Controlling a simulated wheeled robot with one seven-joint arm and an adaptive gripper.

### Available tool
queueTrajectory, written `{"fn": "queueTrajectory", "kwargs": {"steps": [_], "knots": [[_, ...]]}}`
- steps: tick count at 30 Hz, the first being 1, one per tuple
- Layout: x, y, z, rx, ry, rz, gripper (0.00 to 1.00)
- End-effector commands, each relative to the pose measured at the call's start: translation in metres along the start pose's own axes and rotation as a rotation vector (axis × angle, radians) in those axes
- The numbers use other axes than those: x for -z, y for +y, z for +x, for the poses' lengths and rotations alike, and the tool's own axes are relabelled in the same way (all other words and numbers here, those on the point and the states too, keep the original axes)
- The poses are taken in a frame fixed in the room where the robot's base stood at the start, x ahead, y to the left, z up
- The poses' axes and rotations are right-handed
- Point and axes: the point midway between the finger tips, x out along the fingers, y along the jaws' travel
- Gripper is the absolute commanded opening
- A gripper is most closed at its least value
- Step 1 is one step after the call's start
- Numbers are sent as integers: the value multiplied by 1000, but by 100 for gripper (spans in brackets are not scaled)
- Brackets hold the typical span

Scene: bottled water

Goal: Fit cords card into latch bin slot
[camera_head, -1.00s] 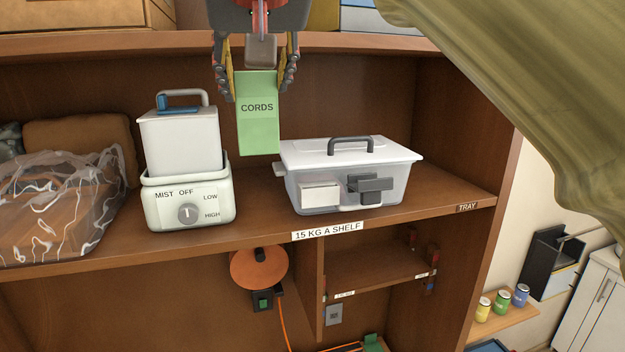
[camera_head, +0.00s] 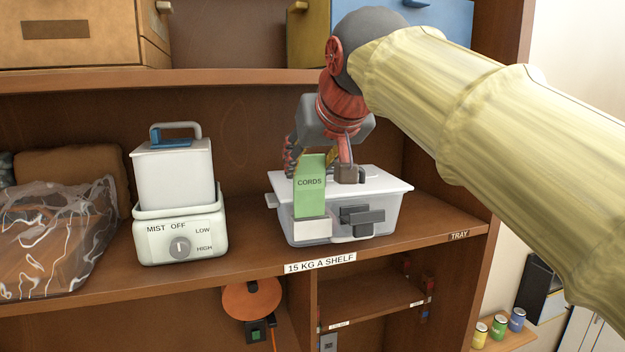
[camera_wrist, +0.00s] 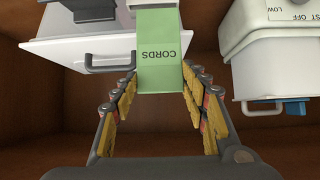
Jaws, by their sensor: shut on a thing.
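The green CORDS card (camera_head: 310,190) is upright in front of the latch bin (camera_head: 385,210), a clear bin with a white lid and grey latch (camera_head: 362,218). The white slot (camera_head: 313,231) is on the bin's front, left of the latch. The card's lower end meets the slot's top edge in the head view; I cannot tell if it is inside. My gripper (camera_head: 318,158) is shut on the card's upper end, above the bin's front left. In the wrist view the card (camera_wrist: 162,60) lies between the fingers (camera_wrist: 160,85), with the bin lid (camera_wrist: 75,45) beside it.
A white mist humidifier (camera_head: 180,215) stands left of the bin, with a gap between. A clear plastic bag (camera_head: 50,240) is at far left. The shelf edge (camera_head: 250,278) runs in front.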

Motion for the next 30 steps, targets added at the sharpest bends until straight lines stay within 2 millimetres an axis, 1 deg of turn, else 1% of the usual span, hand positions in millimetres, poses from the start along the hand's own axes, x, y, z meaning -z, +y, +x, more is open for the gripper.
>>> {"fn": "queueTrajectory", "kwargs": {"steps": [3,4,5,7,10,23,24,30], "knots": [[-7,9,10,-3,-2,4,31],[-10,8,12,-1,-2,2,32],[-14,7,14,0,-2,2,29],[-22,7,20,0,-3,1,29],[-28,7,24,0,0,1,29],[-34,7,29,0,0,1,29],[-33,7,28,0,0,1,46],[-33,7,28,0,0,1,57]]}}
